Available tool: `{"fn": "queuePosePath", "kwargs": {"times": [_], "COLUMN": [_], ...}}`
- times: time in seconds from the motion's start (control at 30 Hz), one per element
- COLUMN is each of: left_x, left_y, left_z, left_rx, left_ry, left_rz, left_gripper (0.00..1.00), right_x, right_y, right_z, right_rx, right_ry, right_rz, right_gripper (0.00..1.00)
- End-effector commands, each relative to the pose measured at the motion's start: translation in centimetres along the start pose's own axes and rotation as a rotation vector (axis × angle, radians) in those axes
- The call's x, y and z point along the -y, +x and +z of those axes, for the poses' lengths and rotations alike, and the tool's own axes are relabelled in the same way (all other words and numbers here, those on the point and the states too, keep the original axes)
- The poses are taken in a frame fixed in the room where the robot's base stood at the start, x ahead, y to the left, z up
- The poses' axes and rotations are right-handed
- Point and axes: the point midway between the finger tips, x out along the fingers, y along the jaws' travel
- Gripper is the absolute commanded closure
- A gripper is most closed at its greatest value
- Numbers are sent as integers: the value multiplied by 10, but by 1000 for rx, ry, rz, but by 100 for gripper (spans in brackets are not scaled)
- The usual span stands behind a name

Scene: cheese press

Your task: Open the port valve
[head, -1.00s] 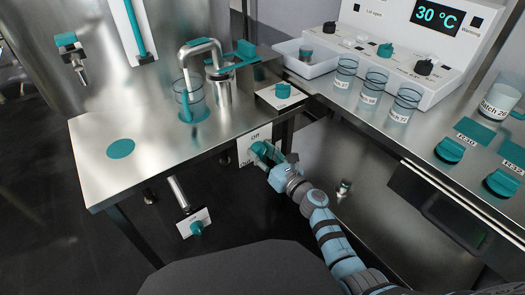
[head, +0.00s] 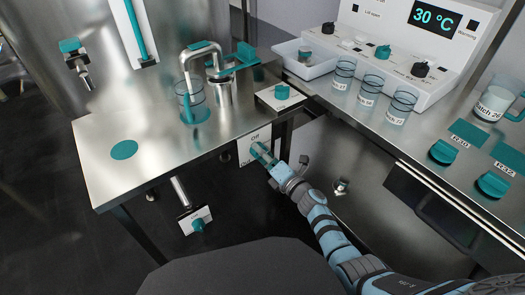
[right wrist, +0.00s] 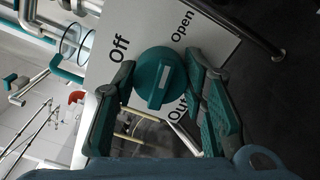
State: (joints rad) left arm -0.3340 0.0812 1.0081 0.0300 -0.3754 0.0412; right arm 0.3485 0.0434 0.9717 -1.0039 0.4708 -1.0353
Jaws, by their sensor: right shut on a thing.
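A teal round knob (right wrist: 160,78) with a raised grip bar sits on a white plate (right wrist: 225,45) lettered "Off", "Open" and a partly hidden "Out". In the head view the plate (head: 246,152) hangs below the right end of the steel table, and my gripper largely hides the knob. My right gripper (head: 261,153) reaches the plate from the lower right. In the right wrist view its fingers (right wrist: 163,85) lie on both sides of the knob, shut on it. The left gripper is not in view.
The steel table (head: 100,165) carries a clear jar (head: 190,100) under a bent pipe. A white box with a teal knob (head: 282,91) stands just above the plate. Another teal valve knob (head: 198,226) sits below the table. Beakers (head: 372,88) stand on the right counter.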

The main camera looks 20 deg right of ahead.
Motion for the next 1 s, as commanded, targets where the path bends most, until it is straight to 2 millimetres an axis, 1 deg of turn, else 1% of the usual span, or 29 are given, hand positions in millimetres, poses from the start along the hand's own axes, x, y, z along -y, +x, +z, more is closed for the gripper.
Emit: {"fn": "queuePosePath", "kwargs": {"times": [0.2, 0.4, 0.93, 0.97, 1.0], "left_x": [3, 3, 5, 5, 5], "left_y": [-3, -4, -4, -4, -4], "left_z": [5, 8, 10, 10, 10], "left_rx": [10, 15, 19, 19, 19], "left_ry": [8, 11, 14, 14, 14], "left_rz": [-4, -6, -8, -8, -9], "left_gripper": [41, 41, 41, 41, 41], "right_x": [0, 1, 1, 1, 1], "right_y": [0, 0, 0, 0, 0], "right_z": [1, 1, 0, 0, 0], "right_rx": [1, 1, 1, 1, 1], "right_ry": [125, 190, 214, 214, 213], "right_rz": [-1, -2, -2, -2, -1], "right_gripper": [89, 89, 89, 57, 50]}}
